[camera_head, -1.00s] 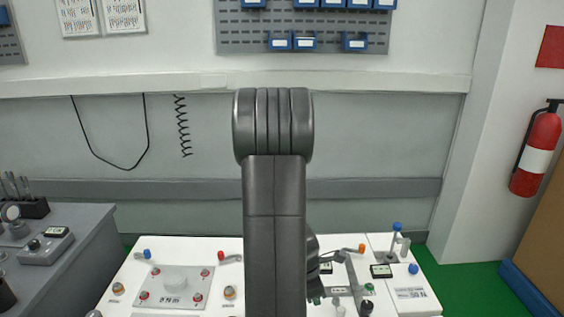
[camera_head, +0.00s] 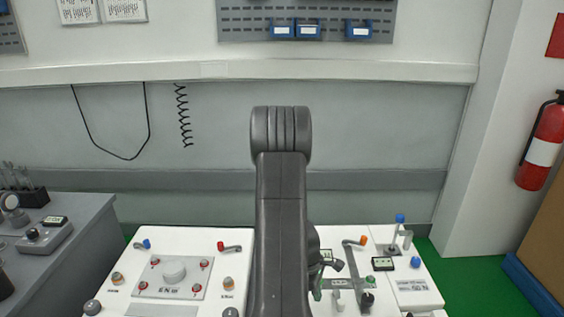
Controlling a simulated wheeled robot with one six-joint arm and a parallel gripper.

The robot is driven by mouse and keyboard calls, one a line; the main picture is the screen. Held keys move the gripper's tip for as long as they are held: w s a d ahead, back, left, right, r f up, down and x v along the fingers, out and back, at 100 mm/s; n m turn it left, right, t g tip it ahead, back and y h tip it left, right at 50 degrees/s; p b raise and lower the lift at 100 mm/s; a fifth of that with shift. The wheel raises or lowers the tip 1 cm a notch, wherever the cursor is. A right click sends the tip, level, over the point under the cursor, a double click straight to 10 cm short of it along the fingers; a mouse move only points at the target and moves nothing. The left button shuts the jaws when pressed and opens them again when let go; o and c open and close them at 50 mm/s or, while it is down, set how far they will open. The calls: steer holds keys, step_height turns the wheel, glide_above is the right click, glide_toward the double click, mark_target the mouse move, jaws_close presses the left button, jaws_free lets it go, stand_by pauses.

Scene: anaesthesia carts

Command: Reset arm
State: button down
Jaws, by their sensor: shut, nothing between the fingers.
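My arm rises through the middle of the head view, its dark grey upper link upright and its rounded joint at the top. My gripper (camera_head: 332,265) shows only in part, just right of the arm and above the white panel (camera_head: 215,237); the arm hides the rest. It is shut and holds nothing that I can see.
A grey side bench (camera_head: 85,225) stands left. A fire extinguisher (camera_head: 541,148) hangs right. The space above the panel is clear on both sides of the arm.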

steer(key=shift+w+a+m, duration=0.1)
steer(key=shift+w+m, duration=0.1)
steer(key=shift+m, duration=0.1)
